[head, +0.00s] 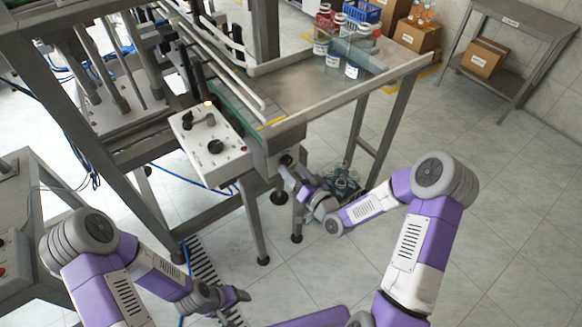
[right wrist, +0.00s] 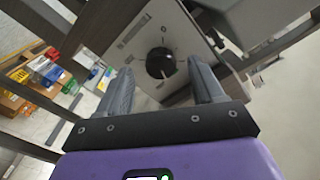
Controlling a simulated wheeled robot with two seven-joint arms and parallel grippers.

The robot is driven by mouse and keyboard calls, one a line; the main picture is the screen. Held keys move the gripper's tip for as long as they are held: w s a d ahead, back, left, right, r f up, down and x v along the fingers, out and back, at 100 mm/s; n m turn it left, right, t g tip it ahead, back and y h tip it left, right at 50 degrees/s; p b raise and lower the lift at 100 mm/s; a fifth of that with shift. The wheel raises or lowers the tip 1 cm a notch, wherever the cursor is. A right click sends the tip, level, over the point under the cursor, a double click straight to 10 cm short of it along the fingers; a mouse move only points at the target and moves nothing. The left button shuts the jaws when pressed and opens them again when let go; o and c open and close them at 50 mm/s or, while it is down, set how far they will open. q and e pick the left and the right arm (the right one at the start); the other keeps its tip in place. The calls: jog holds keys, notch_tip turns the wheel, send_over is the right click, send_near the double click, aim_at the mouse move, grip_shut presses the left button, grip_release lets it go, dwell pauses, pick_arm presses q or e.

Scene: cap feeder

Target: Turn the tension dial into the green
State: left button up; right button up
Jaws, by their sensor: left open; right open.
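A round black dial (right wrist: 160,62) with a pale pointer mark sits on a light panel (right wrist: 135,45) in the right wrist view. A small mark stands above it; I cannot make out a green zone. My right gripper (right wrist: 160,76) is open, its two fingers either side of the dial in that picture, apart from it and empty. In the head view my right gripper (head: 288,174) is at the end face of the conveyor, partly hiding the dial there. My left gripper (head: 240,296) is open and empty, low over the floor at the bottom.
A white control box (head: 205,143) with a black knob (head: 215,147) juts from the machine beside the conveyor. Bottles (head: 352,65) stand on the conveyor table (head: 300,85). Metal legs (head: 254,225) stand close to my right gripper.

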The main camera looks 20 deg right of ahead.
jog(key=v, duration=0.5)
jog(key=shift+s+d, duration=0.1)
jog(key=shift+s, duration=0.2)
jog(key=s+a+f+g+h, duration=0.1)
jog(key=s+a+f+g, duration=0.3)
jog(key=f, duration=0.4)
jog(key=s+a+f+g, duration=0.3)
jog(key=s+f+g, duration=0.15)
jog(key=f, duration=0.35)
jog(key=s+f+g, duration=0.3)
jog(key=s+g, duration=0.1)
jog(key=s, duration=0.2)
jog(key=s+a+f+g+h+p, duration=0.1)
jog(key=s+f+g, duration=0.2)
jog(key=s, duration=0.3)
jog(key=shift+s+a+g, duration=0.25)
jog(key=shift+s+g, duration=0.05)
jog(key=shift+g, duration=0.25)
